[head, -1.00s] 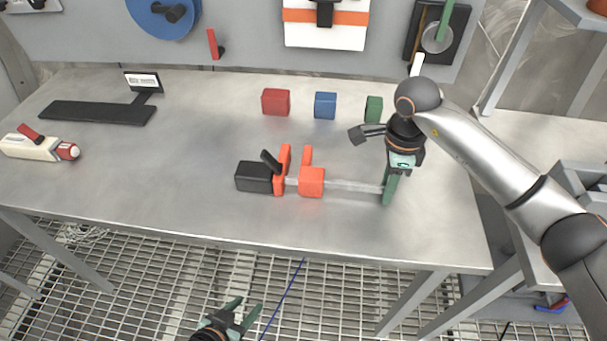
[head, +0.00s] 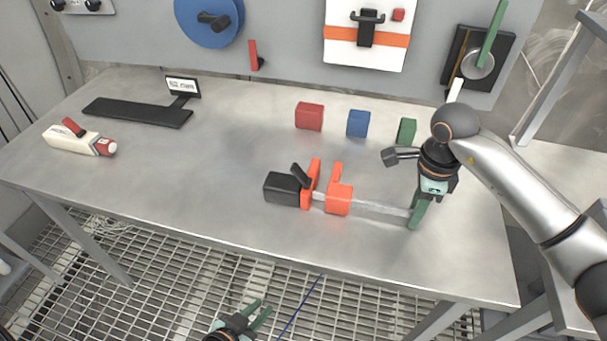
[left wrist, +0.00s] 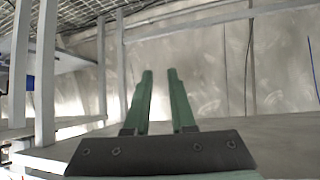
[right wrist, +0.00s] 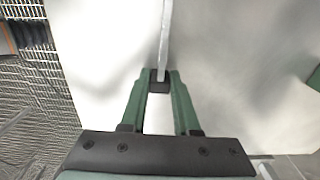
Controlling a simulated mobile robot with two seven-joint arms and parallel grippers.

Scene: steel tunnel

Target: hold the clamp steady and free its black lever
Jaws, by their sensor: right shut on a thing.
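The clamp (head: 339,199) lies on the steel table, with orange jaws, a black handle (head: 282,188) at its left end and a grey bar (head: 381,208) running right. Its short black lever (head: 300,175) slants up beside the handle. My right gripper (head: 414,216) is shut on the bar's right end; in the right wrist view the bar's black end piece (right wrist: 159,84) sits between the fingertips. My left gripper (head: 258,311) is open and empty, below and in front of the table's front edge. The left wrist view shows its two green fingers (left wrist: 160,75) apart with nothing between them.
Red (head: 309,116), blue (head: 358,123) and green (head: 407,131) blocks stand behind the clamp. A black keyboard-like stand (head: 138,112) and a cream tool with a red lever (head: 72,138) lie at left. The table's front edge (head: 250,253) separates my left gripper from the clamp.

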